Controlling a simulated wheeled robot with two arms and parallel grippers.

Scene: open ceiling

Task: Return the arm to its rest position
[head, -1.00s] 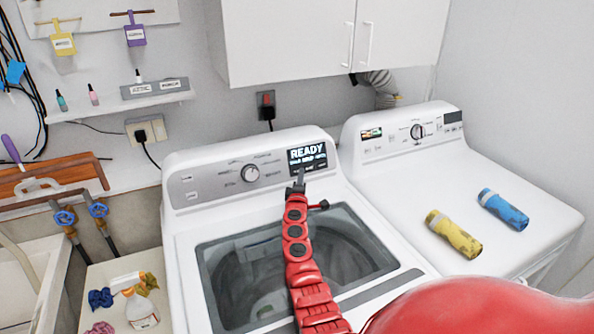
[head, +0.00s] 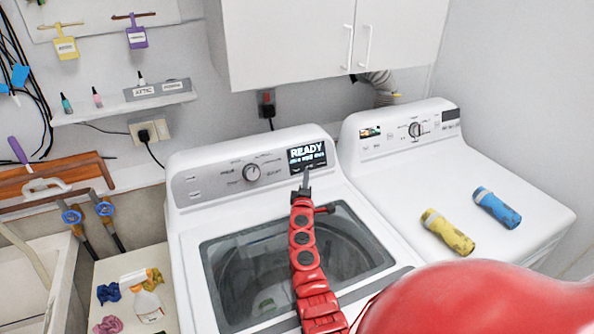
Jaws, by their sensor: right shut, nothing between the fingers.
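My right arm is red and reaches up from the bottom of the head view over the washing machine (head: 185,240). My right gripper (head: 306,172) is at its tip, shut and empty, just in front of the lit READY display (head: 307,155). I cannot tell whether it touches the panel. The washer's glass lid (head: 240,268) lies below the arm and appears closed. A large red part of my own body covers the bottom right. My left gripper is not in view.
A dryer (head: 400,190) stands to the right with a yellow bottle (head: 447,232) and a blue bottle (head: 497,208) on top. A counter with a spray bottle (head: 148,306) and cloths (head: 108,293) is at left, beside a sink (head: 30,290). A white cabinet (head: 290,45) hangs above.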

